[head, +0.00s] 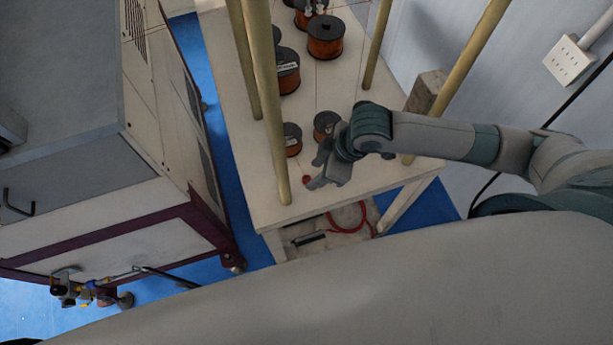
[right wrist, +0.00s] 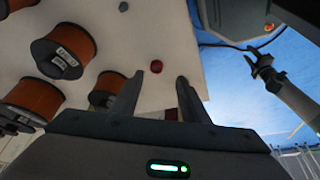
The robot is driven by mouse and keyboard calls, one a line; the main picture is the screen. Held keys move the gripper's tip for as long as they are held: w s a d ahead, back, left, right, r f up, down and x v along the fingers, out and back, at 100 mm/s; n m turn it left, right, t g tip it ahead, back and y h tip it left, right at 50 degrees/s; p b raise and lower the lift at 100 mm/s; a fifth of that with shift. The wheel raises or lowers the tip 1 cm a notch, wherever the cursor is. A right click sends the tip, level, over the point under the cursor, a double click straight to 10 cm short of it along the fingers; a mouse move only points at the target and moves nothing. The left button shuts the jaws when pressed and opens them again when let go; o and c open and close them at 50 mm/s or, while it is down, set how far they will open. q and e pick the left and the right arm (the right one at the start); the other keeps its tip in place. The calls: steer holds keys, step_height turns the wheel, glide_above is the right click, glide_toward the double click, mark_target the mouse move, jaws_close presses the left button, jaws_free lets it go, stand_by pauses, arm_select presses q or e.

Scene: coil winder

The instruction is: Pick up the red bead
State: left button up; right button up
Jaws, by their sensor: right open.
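The small red bead (head: 306,180) lies on the pale table top (head: 370,183) near its front edge, just left of my right gripper's fingers. In the right wrist view the bead (right wrist: 156,66) lies on the table ahead of the fingertips, roughly between their lines. My right gripper (head: 316,172) is low over the table and open, with its two fingers (right wrist: 158,88) apart and nothing between their tips. A second dark red thing (right wrist: 171,114) shows farther down between the fingers; I cannot tell what it is.
Copper wire spools stand on the table, two of them (head: 292,139) (head: 325,124) close to my right gripper. Pale upright posts (head: 268,110) rise around the table. A grey cabinet (head: 70,90) stands to the left. A shelf below holds a red cable (head: 350,222).

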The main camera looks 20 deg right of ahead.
mark_target(306, 179)
steer(key=shift+w+f, duration=0.1)
steer(key=shift+f, duration=0.05)
steer(key=shift+w+a+f+p, duration=0.2)
steer(key=shift+f+p, duration=0.3)
steer(key=x, duration=0.1)
steer(key=p+x, duration=0.1)
steer(key=x, duration=0.1)
steer(key=shift+w+d+r, duration=0.1)
steer(key=shift+w, duration=0.1)
steer(key=shift+f, duration=0.5)
jaws_close()
